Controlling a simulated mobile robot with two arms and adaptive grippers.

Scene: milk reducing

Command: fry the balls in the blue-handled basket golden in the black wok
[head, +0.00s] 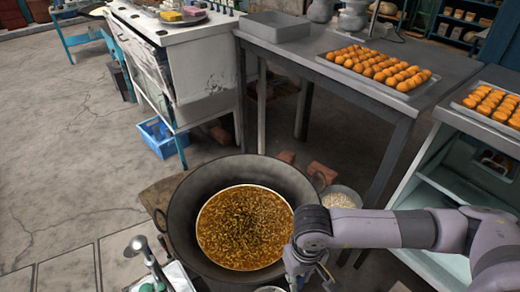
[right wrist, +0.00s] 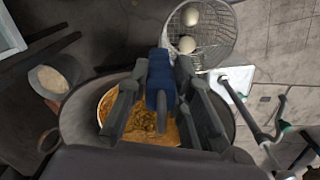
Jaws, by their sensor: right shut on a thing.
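The black wok (head: 182,224) stands low in front of me, holding bubbling golden-brown oil (head: 245,228). It also shows beneath my gripper in the right wrist view (right wrist: 75,125). My right gripper (head: 312,280) is at the wok's near right side in the head view. In the right wrist view its fingers (right wrist: 160,110) are shut on the blue handle (right wrist: 160,72) of a wire basket (right wrist: 213,38). Pale, whitish balls (right wrist: 190,16) lie in the basket, which appears beside the wok rather than over the oil. My left gripper is not in view.
A bowl of pale crumbs (head: 342,198) stands right of the wok. Trays of orange-brown balls (head: 380,68) (head: 492,104) lie on the right-hand tables. Open floor lies left.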

